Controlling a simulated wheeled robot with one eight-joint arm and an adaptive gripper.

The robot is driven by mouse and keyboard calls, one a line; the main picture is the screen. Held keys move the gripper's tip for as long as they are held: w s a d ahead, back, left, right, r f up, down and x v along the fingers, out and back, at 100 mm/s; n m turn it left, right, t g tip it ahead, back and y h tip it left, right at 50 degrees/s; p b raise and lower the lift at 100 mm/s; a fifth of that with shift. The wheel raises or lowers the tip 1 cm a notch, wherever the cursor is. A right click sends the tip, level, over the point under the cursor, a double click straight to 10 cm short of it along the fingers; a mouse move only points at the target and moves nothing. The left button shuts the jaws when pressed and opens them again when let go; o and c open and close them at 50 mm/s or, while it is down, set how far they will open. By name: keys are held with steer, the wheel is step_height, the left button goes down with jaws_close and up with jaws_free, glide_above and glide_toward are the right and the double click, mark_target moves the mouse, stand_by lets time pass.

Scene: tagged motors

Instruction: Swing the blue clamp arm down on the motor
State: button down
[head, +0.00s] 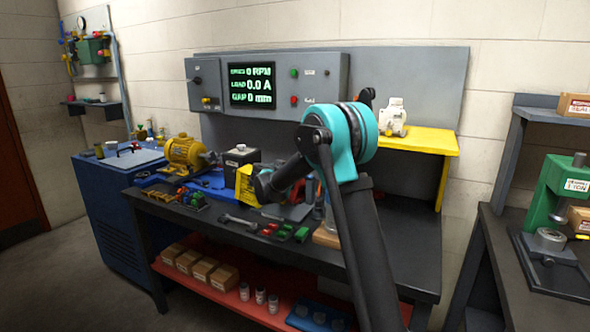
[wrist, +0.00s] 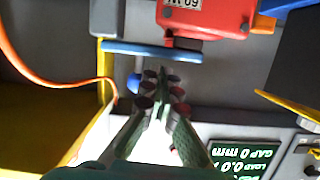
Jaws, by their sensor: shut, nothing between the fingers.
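A red motor (wrist: 205,20) with a white tag, its number partly cut off, is at the top of the wrist view. A long blue bar (wrist: 155,52), which looks like the clamp arm, lies across the view just below the motor's edge. I cannot tell whether it touches the motor. My gripper (wrist: 165,88) is shut and empty, its fingertips just below the bar in the picture. A small blue knob (wrist: 133,84) shows left of the fingertips. In the head view my arm hides the gripper and most of the clamp area.
A yellow post (wrist: 104,75) and an orange cable (wrist: 50,78) are left in the wrist view. The control panel (head: 310,80) stands behind, a yellow shelf (head: 425,141) to the right.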

steer(key=shift+w+a+f, duration=0.1)
steer(key=shift+a+f, duration=0.05)
steer(key=shift+f, duration=0.25)
stand_by(0.6)
